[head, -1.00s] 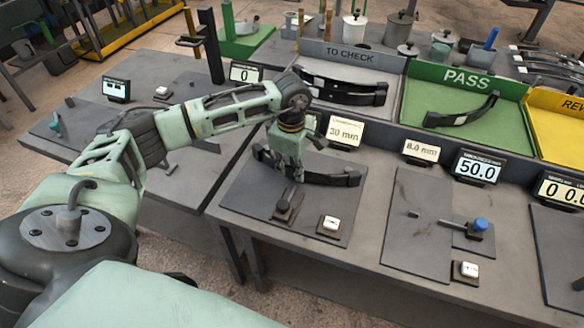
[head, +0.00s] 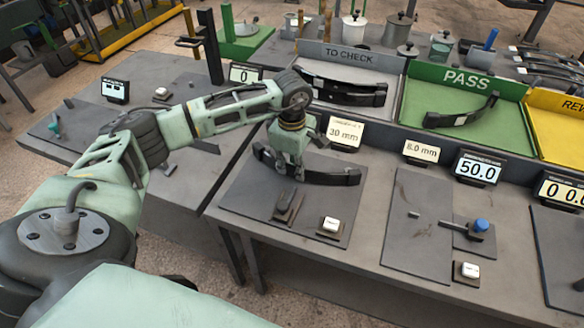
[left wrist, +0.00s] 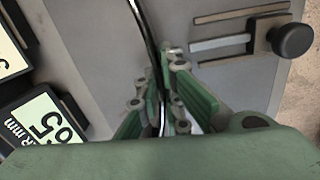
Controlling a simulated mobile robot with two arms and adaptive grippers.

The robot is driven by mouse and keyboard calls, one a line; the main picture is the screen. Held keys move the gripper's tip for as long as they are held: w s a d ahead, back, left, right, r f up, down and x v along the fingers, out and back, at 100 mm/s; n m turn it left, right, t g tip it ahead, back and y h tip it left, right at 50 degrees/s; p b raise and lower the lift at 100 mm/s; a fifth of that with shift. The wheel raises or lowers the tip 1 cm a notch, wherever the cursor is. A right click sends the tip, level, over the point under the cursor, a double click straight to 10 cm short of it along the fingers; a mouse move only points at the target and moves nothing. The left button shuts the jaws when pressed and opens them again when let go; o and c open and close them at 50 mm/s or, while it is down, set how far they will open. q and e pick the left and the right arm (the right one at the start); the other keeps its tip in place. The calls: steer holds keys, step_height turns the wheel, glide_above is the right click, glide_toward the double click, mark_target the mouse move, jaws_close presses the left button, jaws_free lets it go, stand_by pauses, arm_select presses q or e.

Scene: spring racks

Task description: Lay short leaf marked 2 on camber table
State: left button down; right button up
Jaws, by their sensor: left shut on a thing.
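My left gripper (head: 290,168) is shut on a dark, curved leaf (head: 335,178). The leaf lies across the far part of a dark grey plate (head: 245,198), which appears to be the camber table. The leaf's ends stick out on both sides of the gripper. I cannot tell whether it touches the plate. In the left wrist view, the leaf (left wrist: 146,25) shows as a thin dark edge running down between the fingers (left wrist: 165,108). No number on the leaf is readable. My right gripper is not in view.
A slider (head: 286,206) and a white button (head: 330,225) sit near the plate's front. A 30 mm sign (head: 345,131) stands behind it. The TO CHECK tray (head: 320,105) and green PASS tray (head: 400,110) hold leaves at the back. Another plate (head: 405,245) lies to the right.

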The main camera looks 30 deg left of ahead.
arm_select(q)
steer(key=shift+w+r, duration=0.15)
steer(key=shift+w, duration=0.05)
stand_by(0.3)
steer(key=shift+f+b, duration=0.2)
steer(key=shift+b, duration=0.1)
steer(key=c, duration=1.9)
jaws_free()
steer(key=shift+o, duration=0.4)
steer(key=shift+s+f, duration=0.15)
steer(key=shift+f, duration=0.05)
steer(key=o, duration=0.5)
steer(key=shift+c, duration=0.2)
steer(key=shift+r, duration=0.2)
steer(key=shift+r+p, duration=2.35)
steer(key=shift+r, duration=1.6)
